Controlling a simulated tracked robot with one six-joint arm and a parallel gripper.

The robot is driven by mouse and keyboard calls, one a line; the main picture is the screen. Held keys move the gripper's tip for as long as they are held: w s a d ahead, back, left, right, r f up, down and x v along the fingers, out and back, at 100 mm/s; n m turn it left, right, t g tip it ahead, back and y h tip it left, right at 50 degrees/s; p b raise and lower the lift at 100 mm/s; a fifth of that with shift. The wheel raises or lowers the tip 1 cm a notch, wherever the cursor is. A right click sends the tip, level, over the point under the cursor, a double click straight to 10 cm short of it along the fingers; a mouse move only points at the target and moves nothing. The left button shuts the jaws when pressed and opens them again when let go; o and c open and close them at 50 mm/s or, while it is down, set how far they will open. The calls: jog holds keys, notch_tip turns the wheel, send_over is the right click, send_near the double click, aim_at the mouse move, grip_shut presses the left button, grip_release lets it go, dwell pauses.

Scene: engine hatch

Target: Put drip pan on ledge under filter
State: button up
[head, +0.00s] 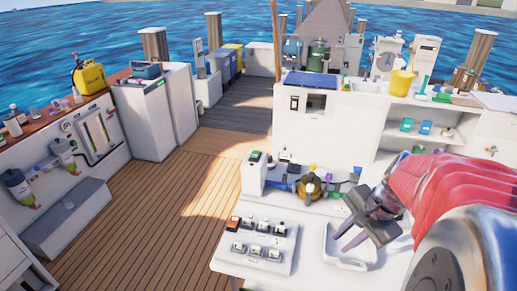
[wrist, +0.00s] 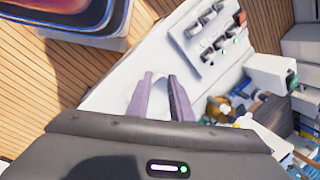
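A shallow white drip pan (head: 345,262) lies on the white counter in the head view, partly hidden by my gripper. My gripper (head: 343,224) is over the pan, its fingers apart and pointing down toward it. In the wrist view the two fingers (wrist: 160,85) are spread, with a pale part of the pan (wrist: 156,103) showing between them. I cannot tell whether they touch it. Two filters with clear bowls, one of them the right filter (head: 62,150), hang on the white wall at the left. A grey ledge (head: 68,222) juts out below them.
A switch panel (head: 258,245) sits on the counter left of the pan. A brass-coloured pump (head: 309,187) with blue hoses stands behind it. Open wooden deck (head: 165,220) lies between the counter and the ledge. A yellow can (head: 90,77) stands on the left wall top.

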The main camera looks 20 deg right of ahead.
aim_at(356, 267)
jog(key=s+d+f+m+t+y, duration=0.1)
jog(key=s+d+f+m, duration=0.4)
jog(key=d, duration=0.5)
jog(key=m, duration=0.2)
jog(key=shift+m, duration=0.4)
jog(key=shift+f, duration=0.15)
jog(key=x, duration=0.8)
jog(key=shift+w+f, duration=0.15)
jog(key=shift+f, duration=0.05)
jog(key=shift+x, duration=2.6)
jog(key=shift+c, duration=0.7)
grip_shut()
